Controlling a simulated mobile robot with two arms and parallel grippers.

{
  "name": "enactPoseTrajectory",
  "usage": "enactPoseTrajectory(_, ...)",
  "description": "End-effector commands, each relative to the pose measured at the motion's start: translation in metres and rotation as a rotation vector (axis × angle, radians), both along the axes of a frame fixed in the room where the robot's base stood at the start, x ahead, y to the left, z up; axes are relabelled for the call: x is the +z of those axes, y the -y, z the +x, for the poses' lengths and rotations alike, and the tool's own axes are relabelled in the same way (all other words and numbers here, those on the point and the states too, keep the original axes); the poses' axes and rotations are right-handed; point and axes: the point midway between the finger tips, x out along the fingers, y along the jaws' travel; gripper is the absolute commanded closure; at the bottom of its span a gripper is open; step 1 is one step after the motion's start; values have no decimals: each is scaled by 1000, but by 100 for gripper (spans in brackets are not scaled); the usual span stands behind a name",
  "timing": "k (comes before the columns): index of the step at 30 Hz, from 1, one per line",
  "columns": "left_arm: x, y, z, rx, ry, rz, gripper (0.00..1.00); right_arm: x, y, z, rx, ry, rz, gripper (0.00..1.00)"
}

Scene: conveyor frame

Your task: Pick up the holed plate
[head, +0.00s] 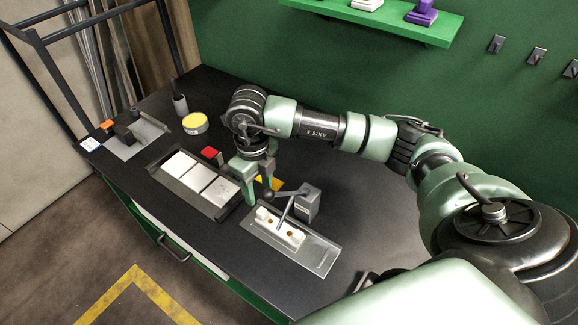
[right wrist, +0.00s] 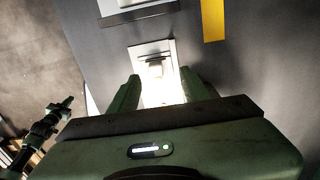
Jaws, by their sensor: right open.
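A white block with brown-orange round spots, which look like holes (head: 292,235), lies on a metal base plate (head: 322,257) at the front right of the table. I take it to be the holed plate. A grey clamp post (head: 308,203) with a bar reaching over the block stands beside it. My right gripper (head: 259,193) is open and points down near the block's left end. In the right wrist view its fingertips (right wrist: 158,84) stand either side of a bright white piece, with no clear contact. Part of what may be my left arm shows at the left there, its jaws unclear.
A yellow-topped round tin (head: 195,121) and another fixture (head: 137,140) are farther left. A yellow patch (right wrist: 213,20) lies near the gripper.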

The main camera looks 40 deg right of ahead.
Motion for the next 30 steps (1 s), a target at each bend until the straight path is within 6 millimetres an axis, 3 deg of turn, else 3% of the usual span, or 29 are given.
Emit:
enactPoseTrajectory(9, 19, -21, -7, 1, -12, 26, 100, -36, 0, -4, 0, -6, 0, 53)
enactPoseTrajectory(15, 25, -20, -8, 2, -13, 25, 100, -65, 0, -4, 1, -3, 1, 53)
enactPoseTrajectory(24, 25, -5, -7, 2, -11, 6, 100, -71, 0, -4, 1, -1, 1, 53)
enactPoseTrajectory(29, 25, -5, -6, 1, -10, 7, 100, -71, 0, -3, 1, 0, 1, 97)
enactPoseTrajectory(30, 25, -5, -6, 1, -9, 7, 100, -71, 0, -3, 1, 0, 1, 100)
